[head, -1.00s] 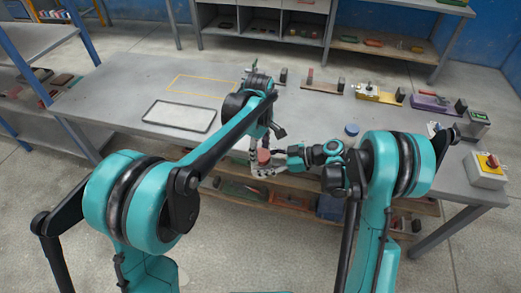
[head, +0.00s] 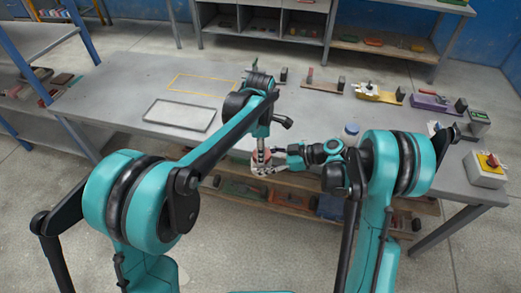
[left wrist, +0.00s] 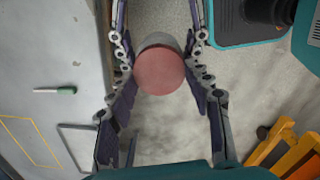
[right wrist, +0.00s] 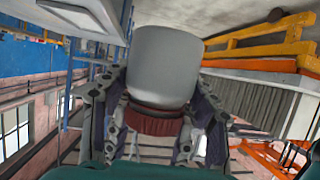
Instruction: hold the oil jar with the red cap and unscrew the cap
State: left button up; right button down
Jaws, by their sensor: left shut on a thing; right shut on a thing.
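The oil jar is a pale grey jar body with a red cap. It shows large in the right wrist view (right wrist: 165,60), its cap (right wrist: 155,122) towards the bottom of that picture. In the left wrist view I look onto the round top of the red cap (left wrist: 160,72). My left gripper (head: 261,151) comes down from above and is shut on the cap. My right gripper (head: 268,166) comes in from the right and is shut on the jar. The finger contacts are partly hidden in the head view. The jar is held off the table, at its front edge.
The grey table (head: 120,80) carries an empty tray frame (head: 180,115) and a yellow outline (head: 200,85). Another jar with a blue cap (head: 351,131) stands near my right arm.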

pick_arm(q)
jog(key=shift+s+d+r, duration=0.1)
jog(key=shift+d+r, duration=0.1)
jog(key=shift+r, duration=0.6)
jog(key=shift+a+r, duration=0.1)
jog(key=shift+r, duration=0.15)
